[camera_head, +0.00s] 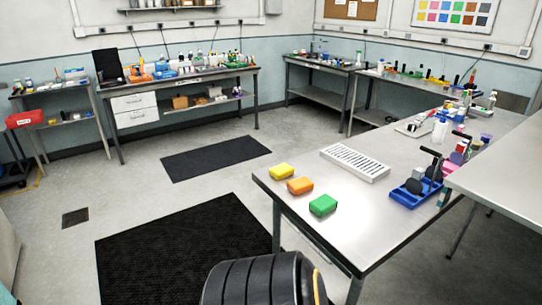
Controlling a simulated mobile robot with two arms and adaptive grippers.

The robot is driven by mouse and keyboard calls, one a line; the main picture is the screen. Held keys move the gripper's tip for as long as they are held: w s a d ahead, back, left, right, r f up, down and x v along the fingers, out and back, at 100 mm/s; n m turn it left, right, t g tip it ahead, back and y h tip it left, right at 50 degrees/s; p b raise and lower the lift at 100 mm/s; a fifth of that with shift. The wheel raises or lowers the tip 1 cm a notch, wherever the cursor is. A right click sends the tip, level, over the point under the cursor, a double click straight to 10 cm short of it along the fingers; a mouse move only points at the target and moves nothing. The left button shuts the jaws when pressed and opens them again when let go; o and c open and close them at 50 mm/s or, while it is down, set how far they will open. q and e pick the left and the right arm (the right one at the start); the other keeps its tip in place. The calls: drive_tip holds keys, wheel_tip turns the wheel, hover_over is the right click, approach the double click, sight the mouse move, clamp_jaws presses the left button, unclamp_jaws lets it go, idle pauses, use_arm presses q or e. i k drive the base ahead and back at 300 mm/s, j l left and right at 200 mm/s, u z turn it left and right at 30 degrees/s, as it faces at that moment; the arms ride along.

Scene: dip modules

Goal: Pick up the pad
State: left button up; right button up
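Several pad-like blocks lie apart in a row near the left corner of the steel table (388,225): a yellow pad (281,171), an orange pad (300,186) and a green pad (323,205). All lie flat and uncovered. The frame does not show which one the task means. Neither of my grippers is in view.
A white slotted tray (355,163) lies behind the pads. A blue caddy (416,193) with dark tools stands to their right. Black mats (180,255) lie on the floor left of the table. Cluttered benches (185,77) line the walls. The table's front middle is clear.

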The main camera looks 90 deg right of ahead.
sight(283, 171)
drive_tip(key=z, duration=2.85)
